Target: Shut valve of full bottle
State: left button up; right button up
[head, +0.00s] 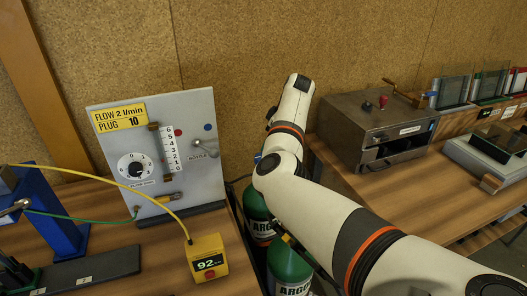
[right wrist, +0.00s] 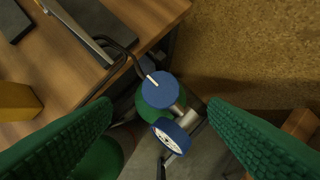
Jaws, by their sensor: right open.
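Two green bottles marked ARGON stand beside the bench in the head view, a farther one (head: 257,215) and a nearer one (head: 290,266); my right arm covers their tops. In the right wrist view a round blue valve knob (right wrist: 160,90) with a white mark sits on top of a green bottle (right wrist: 148,108). A blue-rimmed gauge (right wrist: 170,136) on a metal fitting is beside it. My right gripper (right wrist: 160,106) is open, its green padded fingers on either side of the knob and apart from it. My left gripper is not in view. I cannot read the gauge.
A grey flow panel (head: 203,115) with dial and scale stands on the bench at left. A yellow meter (head: 206,258) reads 92. A black hose (right wrist: 120,50) runs by the knob. A metal oven box (head: 360,115) is on the right bench; a cork wall is behind.

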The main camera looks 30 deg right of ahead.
jog(key=p+x, duration=0.1)
jog(key=x, duration=0.6)
jog(key=shift+f, duration=0.3)
jog(key=shift+c, duration=0.3)
jog(key=c, duration=0.9)
